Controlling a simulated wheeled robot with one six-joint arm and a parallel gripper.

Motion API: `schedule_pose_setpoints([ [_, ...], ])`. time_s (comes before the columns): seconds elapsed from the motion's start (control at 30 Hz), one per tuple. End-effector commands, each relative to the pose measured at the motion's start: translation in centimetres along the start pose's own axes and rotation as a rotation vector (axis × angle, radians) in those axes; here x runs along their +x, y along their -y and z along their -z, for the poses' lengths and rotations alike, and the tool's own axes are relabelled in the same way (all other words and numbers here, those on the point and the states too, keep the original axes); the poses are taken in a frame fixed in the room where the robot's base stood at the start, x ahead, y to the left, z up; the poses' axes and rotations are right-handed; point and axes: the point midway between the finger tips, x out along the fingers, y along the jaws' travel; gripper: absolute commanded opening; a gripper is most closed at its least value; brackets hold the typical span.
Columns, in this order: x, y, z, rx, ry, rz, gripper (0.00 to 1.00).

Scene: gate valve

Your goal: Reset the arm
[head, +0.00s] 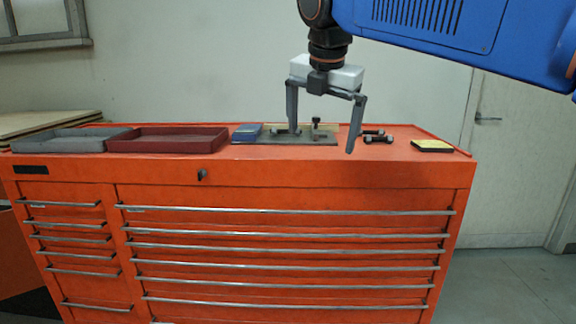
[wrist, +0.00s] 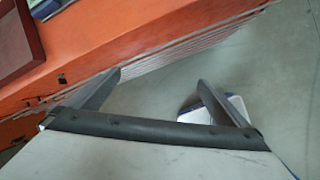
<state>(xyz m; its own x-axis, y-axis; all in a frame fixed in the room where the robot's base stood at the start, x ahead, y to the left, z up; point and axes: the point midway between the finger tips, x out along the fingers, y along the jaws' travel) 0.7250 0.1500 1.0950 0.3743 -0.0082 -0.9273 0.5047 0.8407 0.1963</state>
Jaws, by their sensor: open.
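My gripper (head: 322,138) hangs from the arm with its two fingers spread wide and nothing between them. In the head view it appears in front of the top of an orange tool chest (head: 300,175). In the wrist view the gripper (wrist: 160,85) points down past the front edge of the chest, with grey floor below. A grey plate (head: 270,140) with small fittings lies on the chest top, partly hidden behind the left finger. I cannot make out a gate valve clearly.
A grey tray (head: 70,141) and a dark red tray (head: 168,140) sit at the left of the chest top. A blue box (head: 247,132) is beside the plate. Small dark parts (head: 378,139) and a yellow-topped pad (head: 432,146) lie at the right. The floor (head: 500,285) at right is clear.

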Motion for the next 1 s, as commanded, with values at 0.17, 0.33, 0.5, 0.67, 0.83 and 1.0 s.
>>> schedule_pose_setpoints([
  [0.17,2.3,6.1,0.2,0.344,-0.003,0.001,1.00],
  [0.33,5.2,12.4,1.5,0.735,-0.008,0.000,1.00],
  [0.5,8.4,18.5,3.7,1.129,-0.011,-0.003,1.00],
  [0.67,11.7,23.9,6.5,1.503,-0.013,-0.006,1.00],
  [0.83,15.5,29.4,10.2,1.905,-0.014,-0.014,1.00],
  [1.0,19.2,33.8,13.9,2.268,-0.017,-0.024,1.00],
])
